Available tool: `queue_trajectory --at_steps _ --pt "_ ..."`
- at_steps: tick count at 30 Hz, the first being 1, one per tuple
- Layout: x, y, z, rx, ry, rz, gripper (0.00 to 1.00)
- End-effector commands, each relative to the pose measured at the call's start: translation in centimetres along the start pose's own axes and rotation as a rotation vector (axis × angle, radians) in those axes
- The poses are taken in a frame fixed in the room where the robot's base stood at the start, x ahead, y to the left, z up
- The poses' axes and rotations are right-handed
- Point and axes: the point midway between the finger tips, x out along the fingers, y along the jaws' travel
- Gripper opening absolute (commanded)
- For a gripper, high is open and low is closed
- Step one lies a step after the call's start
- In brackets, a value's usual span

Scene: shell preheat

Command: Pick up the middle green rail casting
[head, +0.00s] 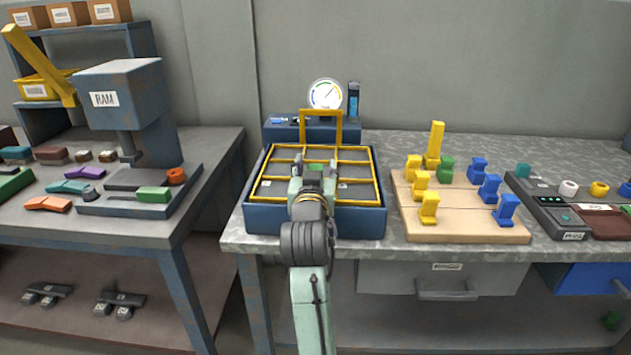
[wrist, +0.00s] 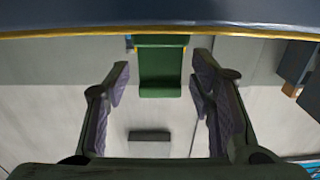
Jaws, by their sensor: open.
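A green casting (wrist: 161,72) shows in the wrist view, between and just beyond the two fingers, with its far end close to a yellow edge. In the head view a small bit of green (head: 316,167) shows between the fingertips; the rest is hidden by my gripper. My gripper (head: 315,168) is over the blue tray with a yellow grid (head: 262,217). It is open, with a finger on each side of the casting and gaps to both sides in the wrist view (wrist: 160,92). I cannot tell how high the fingers are above the tray floor.
A gauge (head: 325,94) and yellow handle frame (head: 321,112) stand behind the tray. On the right, a wooden board (head: 470,229) bears yellow and blue castings and one green casting (head: 446,168). A ram press (head: 120,85) stands on the left bench with another green piece (head: 153,194).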

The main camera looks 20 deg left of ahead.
Motion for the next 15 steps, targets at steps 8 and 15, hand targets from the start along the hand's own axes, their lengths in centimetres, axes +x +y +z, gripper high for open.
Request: queue_trajectory --at_steps 8,15 --pt "-0.04 0.00 0.00 0.000 0.000 0.000 0.35" --pt "-0.04 -0.01 0.00 0.000 0.000 0.000 0.19"
